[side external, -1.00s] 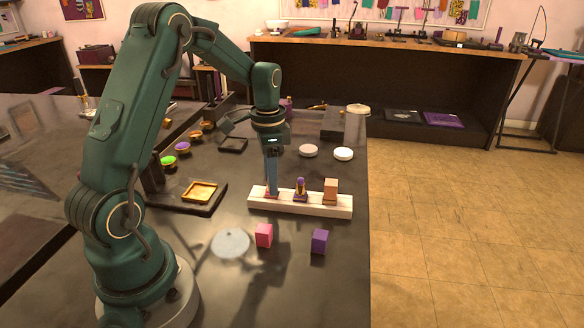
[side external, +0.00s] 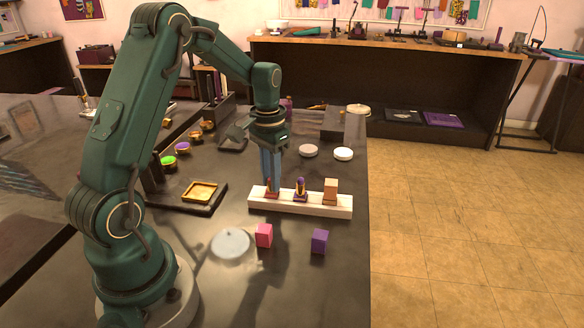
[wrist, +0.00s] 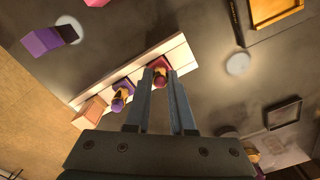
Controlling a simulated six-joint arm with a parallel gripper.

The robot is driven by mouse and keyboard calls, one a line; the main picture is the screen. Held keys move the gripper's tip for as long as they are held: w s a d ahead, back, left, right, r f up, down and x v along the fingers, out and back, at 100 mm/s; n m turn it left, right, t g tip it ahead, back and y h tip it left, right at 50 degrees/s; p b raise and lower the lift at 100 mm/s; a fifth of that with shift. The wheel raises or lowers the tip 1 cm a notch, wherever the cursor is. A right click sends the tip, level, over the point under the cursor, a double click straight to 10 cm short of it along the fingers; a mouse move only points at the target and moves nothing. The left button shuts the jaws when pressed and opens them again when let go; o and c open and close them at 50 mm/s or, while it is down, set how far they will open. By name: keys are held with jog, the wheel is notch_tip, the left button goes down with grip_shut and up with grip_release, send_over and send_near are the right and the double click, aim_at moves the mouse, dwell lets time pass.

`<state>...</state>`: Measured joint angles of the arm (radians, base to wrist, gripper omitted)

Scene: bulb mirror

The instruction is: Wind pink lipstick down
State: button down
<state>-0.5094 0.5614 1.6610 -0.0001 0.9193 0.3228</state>
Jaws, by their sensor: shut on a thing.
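The pink lipstick (side external: 271,194) stands upright at the left end of a pale wooden stand (side external: 315,208). My gripper (side external: 271,186) points straight down with its fingers shut on the pink lipstick. In the wrist view, the pink lipstick (wrist: 160,76) shows its pink top and gold tube between the fingertips (wrist: 160,72). The fingers partly hide it, so how far the pink stick rises is hard to tell. A purple lipstick (side external: 301,187) stands uncapped in the middle of the stand. An orange-tan capped one (side external: 330,190) stands at the right end.
A pink cap (side external: 264,235) and a purple cap (side external: 319,241) sit on the dark table in front of the stand. A pale round disc (side external: 231,244) lies to their left. A yellow-gold tray (side external: 200,191) is left of the stand. The table edge is close on the right.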

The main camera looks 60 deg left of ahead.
jog(key=n, duration=0.7)
jog(key=shift+n, duration=0.4)
jog(key=c, duration=0.9)
grip_release()
jog(key=shift+o, duration=0.2)
jog(key=m, duration=0.5)
jog(key=shift+m, duration=0.3)
jog(key=m, duration=0.5)
